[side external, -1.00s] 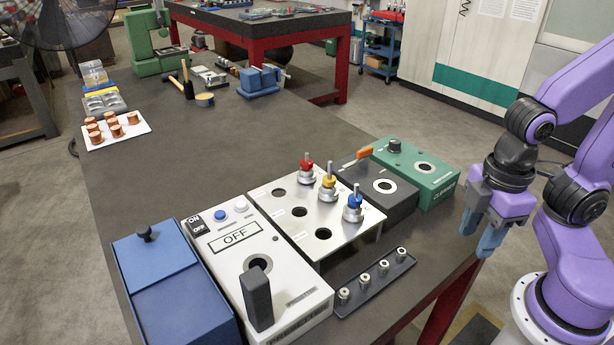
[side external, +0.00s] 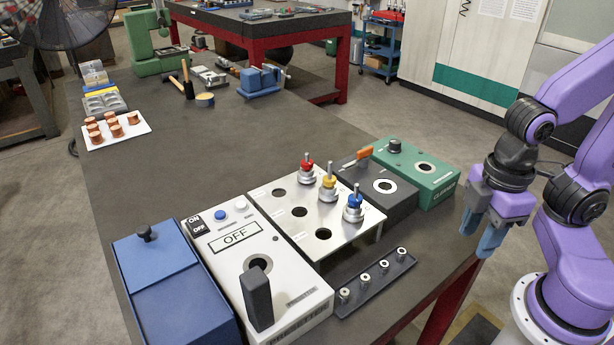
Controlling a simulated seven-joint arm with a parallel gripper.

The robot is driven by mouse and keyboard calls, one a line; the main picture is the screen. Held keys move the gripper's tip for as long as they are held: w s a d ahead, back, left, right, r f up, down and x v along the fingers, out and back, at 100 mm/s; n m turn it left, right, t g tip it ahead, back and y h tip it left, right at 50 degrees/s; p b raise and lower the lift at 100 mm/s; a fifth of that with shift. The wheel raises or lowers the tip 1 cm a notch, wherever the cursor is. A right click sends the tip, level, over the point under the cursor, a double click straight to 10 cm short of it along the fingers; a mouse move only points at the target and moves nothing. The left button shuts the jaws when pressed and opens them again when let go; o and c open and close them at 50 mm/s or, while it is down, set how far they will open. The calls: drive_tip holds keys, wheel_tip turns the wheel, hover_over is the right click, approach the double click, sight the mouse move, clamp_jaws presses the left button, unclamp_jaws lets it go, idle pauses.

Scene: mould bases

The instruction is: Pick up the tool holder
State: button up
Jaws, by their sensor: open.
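Three tool holders stand upright in a silver rack (side external: 338,236) on the near part of the table. One has a red top (side external: 307,169), one a yellow top (side external: 328,184) and one a blue top (side external: 353,205). The rack's other round holes are empty. My gripper (side external: 480,236) points down at the right, beyond the table's right edge and apart from the holders. Its blue fingertips are spread and nothing shows between them.
A white OFF machine (side external: 285,284) and a blue box (side external: 165,300) stand left of the rack. A dark box (side external: 362,192) and a green box (side external: 432,172) stand right. A dark strip with several small collets (side external: 375,283) lies in front. The table's middle is clear.

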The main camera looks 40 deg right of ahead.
idle(0.3)
drive_tip(key=o, duration=0.4)
